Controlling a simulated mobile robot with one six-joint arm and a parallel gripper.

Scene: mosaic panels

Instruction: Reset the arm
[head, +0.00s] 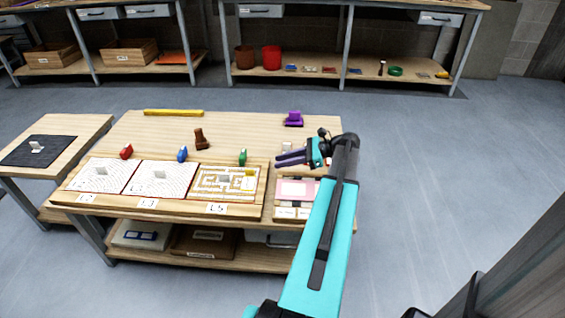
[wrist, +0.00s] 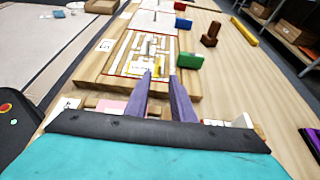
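My gripper (head: 279,158) is held above the right part of the wooden table (head: 226,128), its purple fingers pointing left. In the wrist view the two fingers (wrist: 162,76) are a little apart with nothing between them. Beyond the tips lies the maze-patterned panel (wrist: 143,50) with a grey handle and a yellow piece; in the head view this panel (head: 213,190) is the rightmost of three. A green block (head: 242,157) stands behind it. My teal arm reaches up from the bottom of the head view and hides part of the table's right side.
A pink-and-white tray (head: 297,190) lies below the gripper. Blue (head: 182,154) and red (head: 126,151) blocks, a brown stamp-like object (head: 200,139), a purple object (head: 293,118) and a yellow bar (head: 173,112) stand on the table. Floor at right is clear.

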